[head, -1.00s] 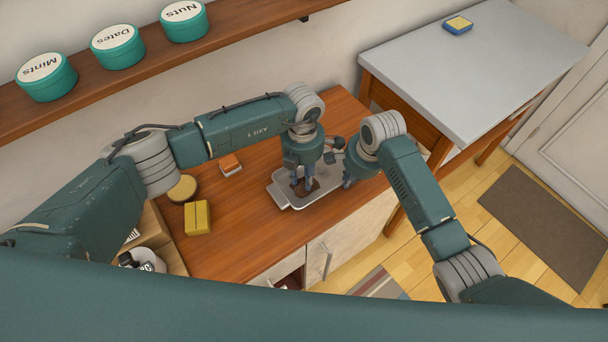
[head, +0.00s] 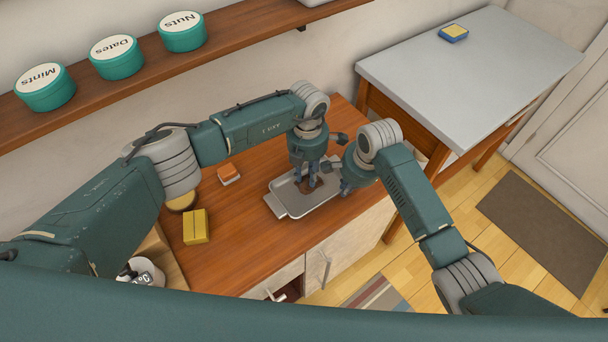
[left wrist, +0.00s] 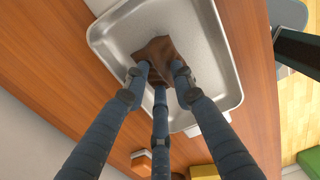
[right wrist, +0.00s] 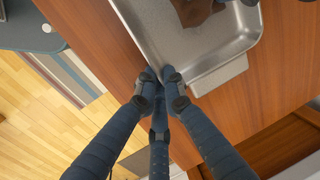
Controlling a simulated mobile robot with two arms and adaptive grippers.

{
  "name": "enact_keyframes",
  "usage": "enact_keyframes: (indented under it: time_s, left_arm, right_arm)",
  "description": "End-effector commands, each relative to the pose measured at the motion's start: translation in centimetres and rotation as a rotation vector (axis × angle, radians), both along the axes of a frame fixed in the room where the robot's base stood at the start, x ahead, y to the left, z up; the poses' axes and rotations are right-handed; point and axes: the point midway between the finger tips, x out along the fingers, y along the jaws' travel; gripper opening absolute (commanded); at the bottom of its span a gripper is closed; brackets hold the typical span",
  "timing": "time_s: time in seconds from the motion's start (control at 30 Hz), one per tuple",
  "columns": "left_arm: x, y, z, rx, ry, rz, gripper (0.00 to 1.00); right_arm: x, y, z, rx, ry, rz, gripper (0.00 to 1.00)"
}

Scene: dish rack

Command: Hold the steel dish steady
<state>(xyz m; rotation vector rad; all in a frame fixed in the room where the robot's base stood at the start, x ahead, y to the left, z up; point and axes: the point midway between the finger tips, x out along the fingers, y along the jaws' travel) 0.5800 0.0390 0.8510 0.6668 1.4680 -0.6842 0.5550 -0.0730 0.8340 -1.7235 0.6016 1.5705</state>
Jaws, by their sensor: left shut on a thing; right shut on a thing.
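The steel dish (head: 290,197) is a shallow grey tray lying flat on the wooden counter. It also shows in the left wrist view (left wrist: 208,62) and the right wrist view (right wrist: 205,52). My left gripper (head: 309,184) points down into the dish and is shut on a crumpled brown cloth (left wrist: 160,50), which touches the dish floor. The cloth also shows at the top of the right wrist view (right wrist: 196,10). My right gripper (right wrist: 160,78) is shut on the dish's rim at its right side in the head view; its fingertips partly hide the rim.
A yellow box (head: 196,227) and an orange-and-white block (head: 229,174) stand left of the dish on the counter (head: 240,245). A drawer (head: 287,292) is partly open below. A blue-and-yellow sponge (head: 454,33) lies on the grey side table (head: 470,75).

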Motion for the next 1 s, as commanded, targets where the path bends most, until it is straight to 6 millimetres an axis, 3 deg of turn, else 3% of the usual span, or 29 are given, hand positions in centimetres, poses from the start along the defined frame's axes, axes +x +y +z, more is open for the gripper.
enact_keyframes:
  time_s: [0.33, 1.0]
  left_arm:
    - [1.0, -1.3, 0.1, 0.000, 0.000, 0.000, 0.00]
    - [-1.0, 1.2, -0.3, 0.004, 0.002, 0.001, 0.00]
  right_arm:
    - [0.0, 0.1, 0.0, 0.002, 0.000, 0.001, 0.00]
    - [0.0, 0.1, 0.0, 0.002, 0.001, 0.000, 0.00]
